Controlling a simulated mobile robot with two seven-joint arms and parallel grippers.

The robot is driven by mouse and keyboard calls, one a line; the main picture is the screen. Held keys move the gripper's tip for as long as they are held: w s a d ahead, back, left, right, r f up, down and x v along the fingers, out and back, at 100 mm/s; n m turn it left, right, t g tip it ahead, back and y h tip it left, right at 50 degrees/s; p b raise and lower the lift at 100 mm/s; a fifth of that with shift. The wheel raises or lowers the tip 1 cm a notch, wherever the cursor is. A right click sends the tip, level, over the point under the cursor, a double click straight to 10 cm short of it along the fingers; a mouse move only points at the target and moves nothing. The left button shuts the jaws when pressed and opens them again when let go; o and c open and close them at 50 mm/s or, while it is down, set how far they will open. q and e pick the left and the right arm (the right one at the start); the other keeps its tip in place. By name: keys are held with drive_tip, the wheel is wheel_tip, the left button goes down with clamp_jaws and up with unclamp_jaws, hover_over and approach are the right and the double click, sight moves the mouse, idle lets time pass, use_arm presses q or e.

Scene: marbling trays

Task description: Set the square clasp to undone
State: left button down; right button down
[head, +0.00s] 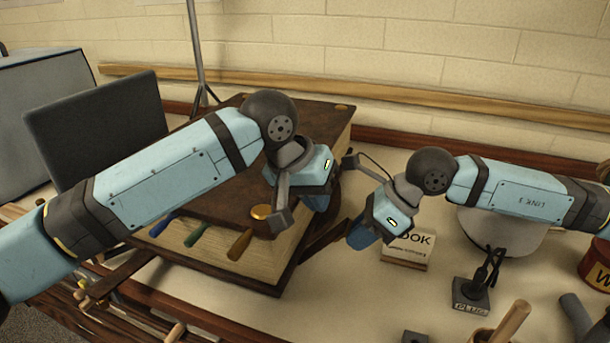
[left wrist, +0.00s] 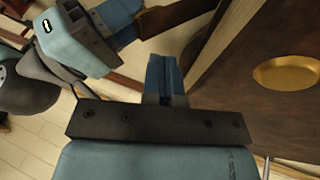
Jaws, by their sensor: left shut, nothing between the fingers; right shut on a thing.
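A thick book with a dark brown cover (head: 190,180) lies flat on the bench, its pale page edges facing me. A dark strap (head: 325,238) sticks out from its right side towards my right gripper (head: 362,241). That gripper is shut on the strap's outer end. The strap (left wrist: 160,22) also shows beside it in the left wrist view. No square clasp plate can be made out; the fingers may hide it. My left gripper (head: 319,207) is shut and empty, just off the book's right edge. Its blue fingers (left wrist: 164,70) show in the left wrist view.
A round gold boss (left wrist: 288,73) sits on the cover. Right of the book stand a white label card (head: 405,262), a small dark stand (head: 472,296) and a red tin (head: 598,265).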

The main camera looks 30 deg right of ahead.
sight(344, 227)
use_arm(q)
drive_tip(key=shift+s+d+f, duration=0.6)
drive_tip(key=shift+d+f, duration=0.05)
drive_tip(key=shift+f, duration=0.15)
drive_tip(key=shift+s+d+f, duration=0.6)
drive_tip(key=shift+d+f, duration=0.05)
drive_tip(key=shift+f, duration=0.1)
